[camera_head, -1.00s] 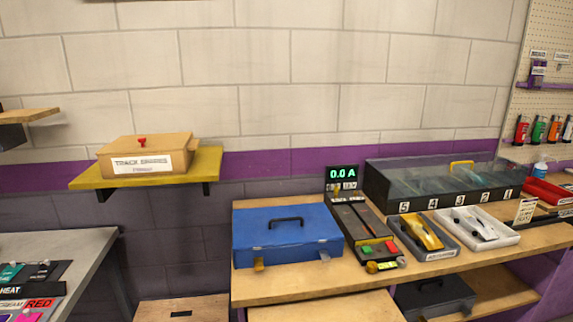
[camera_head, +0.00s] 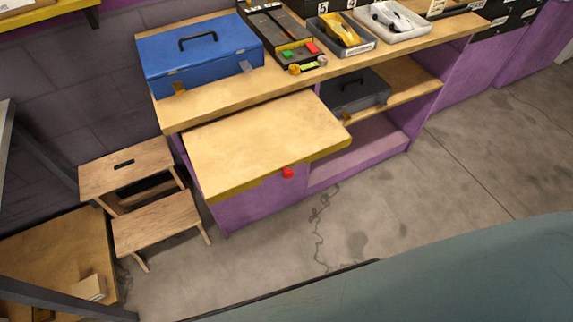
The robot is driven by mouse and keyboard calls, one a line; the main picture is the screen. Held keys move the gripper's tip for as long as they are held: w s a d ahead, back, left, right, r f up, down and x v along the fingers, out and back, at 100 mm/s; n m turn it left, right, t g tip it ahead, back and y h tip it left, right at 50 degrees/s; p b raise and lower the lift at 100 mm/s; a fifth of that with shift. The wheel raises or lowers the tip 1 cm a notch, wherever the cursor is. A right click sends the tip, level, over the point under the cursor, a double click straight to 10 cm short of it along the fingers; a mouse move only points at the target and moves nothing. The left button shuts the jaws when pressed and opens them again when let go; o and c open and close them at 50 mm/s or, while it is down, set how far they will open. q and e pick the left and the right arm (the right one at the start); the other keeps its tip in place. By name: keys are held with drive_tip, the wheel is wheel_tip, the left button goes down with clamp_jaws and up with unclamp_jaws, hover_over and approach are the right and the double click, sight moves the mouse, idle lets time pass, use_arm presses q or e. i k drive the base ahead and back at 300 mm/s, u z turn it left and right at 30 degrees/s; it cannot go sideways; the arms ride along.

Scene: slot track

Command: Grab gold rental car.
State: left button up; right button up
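A gold car (camera_head: 343,29) lies in a dark grey tray (camera_head: 362,48) on the wooden bench, near the top of the head view. The tray has a label on its front that is too small to read. Neither of my grippers shows in the view.
A white tray (camera_head: 415,38) with a white car stands right of the gold car. A black device (camera_head: 272,22) and blue case (camera_head: 158,68) stand to its left. A wooden board (camera_head: 262,143) juts out below the bench. A step stool (camera_head: 152,225) stands left; floor (camera_head: 400,225) is open in front.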

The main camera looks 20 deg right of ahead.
sight(334, 25)
drive_tip(key=z, duration=0.3)
drive_tip(key=k, duration=0.5)
drive_tip(key=z, duration=1.55)
drive_tip(key=i, duration=1.4)
drive_tip(key=u, duration=0.65)
